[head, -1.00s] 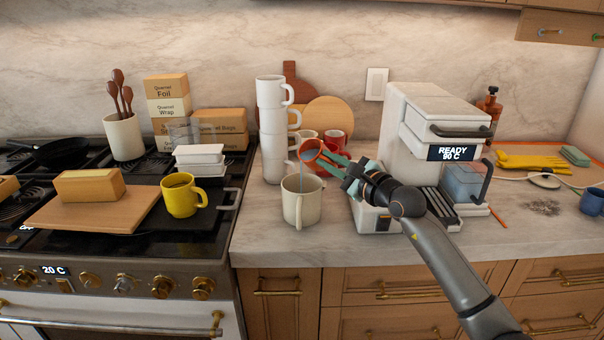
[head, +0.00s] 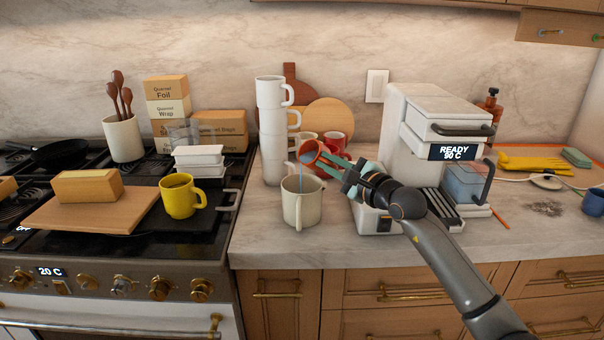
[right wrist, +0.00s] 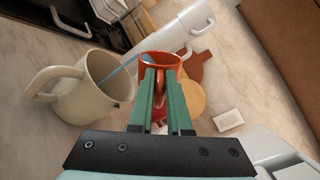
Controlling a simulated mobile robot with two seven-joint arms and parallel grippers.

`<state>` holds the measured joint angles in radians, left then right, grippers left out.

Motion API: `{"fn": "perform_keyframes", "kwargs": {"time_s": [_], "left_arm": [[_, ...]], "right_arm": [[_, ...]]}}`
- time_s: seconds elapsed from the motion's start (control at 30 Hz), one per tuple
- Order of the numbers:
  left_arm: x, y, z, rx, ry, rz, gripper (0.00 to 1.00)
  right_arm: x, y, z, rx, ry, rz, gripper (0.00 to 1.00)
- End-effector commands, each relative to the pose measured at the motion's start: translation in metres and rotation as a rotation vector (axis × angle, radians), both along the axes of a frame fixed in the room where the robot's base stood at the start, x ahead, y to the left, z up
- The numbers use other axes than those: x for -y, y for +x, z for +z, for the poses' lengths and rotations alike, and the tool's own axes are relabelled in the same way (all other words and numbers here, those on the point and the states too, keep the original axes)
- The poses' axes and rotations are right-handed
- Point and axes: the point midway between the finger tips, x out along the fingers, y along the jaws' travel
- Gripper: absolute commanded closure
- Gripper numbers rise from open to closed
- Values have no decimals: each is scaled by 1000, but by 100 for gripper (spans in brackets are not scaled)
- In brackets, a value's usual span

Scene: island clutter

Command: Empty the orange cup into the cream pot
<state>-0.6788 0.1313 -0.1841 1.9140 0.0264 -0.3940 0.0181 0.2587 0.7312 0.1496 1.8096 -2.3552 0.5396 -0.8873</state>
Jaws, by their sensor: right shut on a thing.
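The orange cup (head: 309,152) is tilted to the left above the cream pot, and a thin stream of bluish liquid (head: 301,177) falls from its lip into the pot. The cream pot (head: 302,208) stands upright on the counter, its handle toward me. My right gripper (head: 335,163) is shut on the orange cup and holds it up by its handle side. In the right wrist view the green fingers (right wrist: 163,90) close at the orange cup (right wrist: 160,66), with the cream pot (right wrist: 90,92) to their left. The pot's inside is mostly hidden. My left gripper is not in view.
A stack of white cups (head: 272,130) stands just behind the cream pot, with red mugs (head: 334,141) behind the gripper. The coffee machine (head: 425,125) is close on the right. A yellow mug (head: 180,196) is on the stove at left. The counter front of the pot is clear.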

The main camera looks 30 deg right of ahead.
Motion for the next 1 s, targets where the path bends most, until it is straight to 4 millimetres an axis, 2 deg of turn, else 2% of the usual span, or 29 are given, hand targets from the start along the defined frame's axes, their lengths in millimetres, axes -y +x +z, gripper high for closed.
{"fn": "perform_keyframes", "kwargs": {"time_s": [0.27, 0.77, 1.0], "left_arm": [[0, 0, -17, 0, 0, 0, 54], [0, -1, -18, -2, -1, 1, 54], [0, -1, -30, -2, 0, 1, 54]], "right_arm": [[-2, 0, -4, 15, -115, 0, 100], [-2, 0, -1, 17, -136, -1, 100], [-4, -1, -5, 23, -205, 0, 100]]}}
